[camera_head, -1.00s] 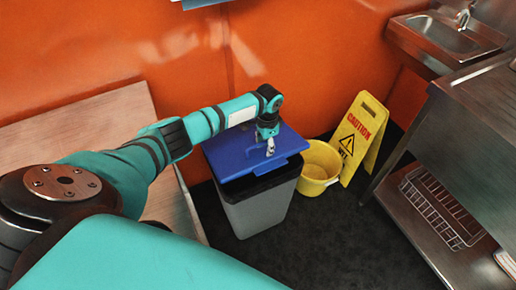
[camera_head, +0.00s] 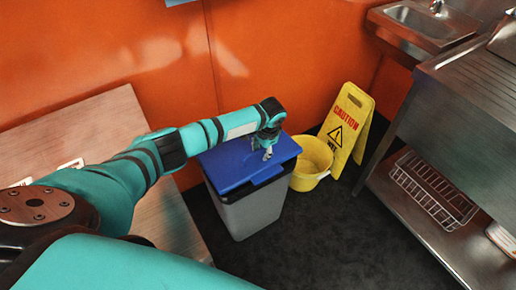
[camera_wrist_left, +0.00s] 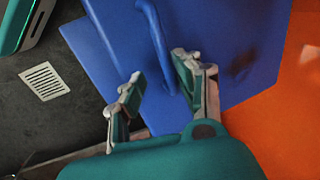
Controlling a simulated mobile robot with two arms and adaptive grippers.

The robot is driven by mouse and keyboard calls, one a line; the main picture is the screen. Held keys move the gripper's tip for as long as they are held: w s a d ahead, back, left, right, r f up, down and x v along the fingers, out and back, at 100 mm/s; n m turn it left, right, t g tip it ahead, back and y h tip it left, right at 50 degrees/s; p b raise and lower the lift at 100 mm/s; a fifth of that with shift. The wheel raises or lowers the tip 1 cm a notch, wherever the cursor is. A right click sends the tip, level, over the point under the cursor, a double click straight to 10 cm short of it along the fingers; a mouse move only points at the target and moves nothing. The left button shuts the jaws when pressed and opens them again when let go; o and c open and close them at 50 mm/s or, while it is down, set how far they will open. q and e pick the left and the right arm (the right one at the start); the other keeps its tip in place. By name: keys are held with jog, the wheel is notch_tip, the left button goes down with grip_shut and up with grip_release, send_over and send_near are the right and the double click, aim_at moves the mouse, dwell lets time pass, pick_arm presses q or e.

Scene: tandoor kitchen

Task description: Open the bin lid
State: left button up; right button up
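A grey bin (camera_head: 250,213) with a blue lid (camera_head: 228,166) stands on the dark floor against the orange wall. The lid lies across the top, with a dark band showing beneath its front edge. My left gripper (camera_head: 267,152) is above the lid, pointing down. In the left wrist view the left gripper (camera_wrist_left: 158,76) has its two fingers apart over the blue lid (camera_wrist_left: 225,45). The raised blue handle (camera_wrist_left: 157,35) runs toward the gap between the fingertips; I cannot tell whether they touch it. My right gripper is not in view.
A yellow bucket (camera_head: 311,165) and a yellow caution sign (camera_head: 346,130) stand just right of the bin. A wooden bench (camera_head: 100,125) is on the left. A steel counter (camera_head: 470,105) with a lower shelf is on the right. The floor in front is clear.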

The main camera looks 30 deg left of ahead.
pick_arm(q)
notch_tip(320, 180, up, 18)
jog(key=s+h+p, duration=0.1)
jog(key=s+p, duration=0.1)
jog(key=p, duration=0.1)
jog(key=shift+g, duration=0.3)
jog(key=f, duration=0.5)
jog(key=a+f+b, duration=0.1)
jog(key=f, duration=0.5)
jog(key=a+f, duration=0.1)
jog(key=f, duration=0.5)
jog(key=shift+w+f, duration=0.1)
jog(key=shift+w, duration=0.3)
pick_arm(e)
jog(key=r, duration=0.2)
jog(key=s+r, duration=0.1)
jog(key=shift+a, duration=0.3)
pick_arm(q)
grip_shut()
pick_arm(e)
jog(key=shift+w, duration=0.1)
